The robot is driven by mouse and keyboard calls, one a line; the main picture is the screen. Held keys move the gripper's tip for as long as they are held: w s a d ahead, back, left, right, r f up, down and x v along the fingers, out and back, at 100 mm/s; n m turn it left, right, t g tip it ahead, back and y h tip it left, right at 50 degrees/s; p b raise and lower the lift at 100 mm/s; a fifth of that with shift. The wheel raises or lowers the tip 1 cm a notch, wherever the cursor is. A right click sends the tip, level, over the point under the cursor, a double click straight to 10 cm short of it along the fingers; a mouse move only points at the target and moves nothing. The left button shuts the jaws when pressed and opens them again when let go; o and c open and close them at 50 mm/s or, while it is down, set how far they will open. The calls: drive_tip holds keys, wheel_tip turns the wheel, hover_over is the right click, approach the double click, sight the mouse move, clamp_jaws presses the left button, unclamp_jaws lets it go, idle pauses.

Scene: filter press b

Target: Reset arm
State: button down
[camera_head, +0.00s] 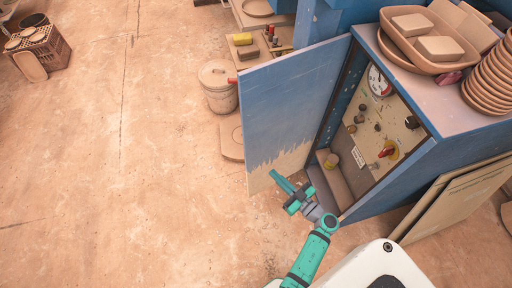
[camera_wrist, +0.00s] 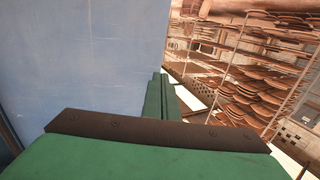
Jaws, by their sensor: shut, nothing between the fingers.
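My gripper (camera_head: 277,177) is at the end of my teal arm, low in the head view, in front of the lower part of the open blue cabinet door (camera_head: 290,100). It is shut and empty. I cannot tell whether it touches the door. In the wrist view my gripper's green fingers (camera_wrist: 162,90) are together, beside a large blue-grey panel (camera_wrist: 80,55) that fills the left. The blue cabinet (camera_head: 400,180) stands open, showing a control panel (camera_head: 375,130) with a gauge, several knobs and a red switch.
Bowls and stacked plates (camera_head: 490,82) stand on the cabinet top. Flat boards (camera_head: 455,200) lean at its right. A lidded bucket (camera_head: 217,88) stands left of the door. Racks of flat pieces (camera_wrist: 260,80) show in the wrist view. The floor at left is mostly clear.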

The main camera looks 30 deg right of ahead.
drive_tip(key=s+a+r+t+h, duration=0.1)
drive_tip(key=s+a+r, duration=0.3)
drive_tip(key=a, duration=0.5)
drive_tip(key=s+a+r+t+h, duration=0.1)
drive_tip(key=s+a+r+t, duration=0.1)
drive_tip(key=a+r, duration=0.5)
drive_tip(key=s+a+r+m+g, duration=0.1)
drive_tip(key=s+a+r+g, duration=0.1)
drive_tip(key=s+a, duration=0.5)
drive_tip(key=s+a+r+g, duration=0.3)
drive_tip(key=s+a, duration=0.4)
drive_tip(key=shift+a+r+m+g+h, duration=0.2)
drive_tip(key=shift+r+m+g+h, duration=0.1)
drive_tip(key=shift+m+h, duration=0.1)
drive_tip(key=shift+w, duration=0.15)
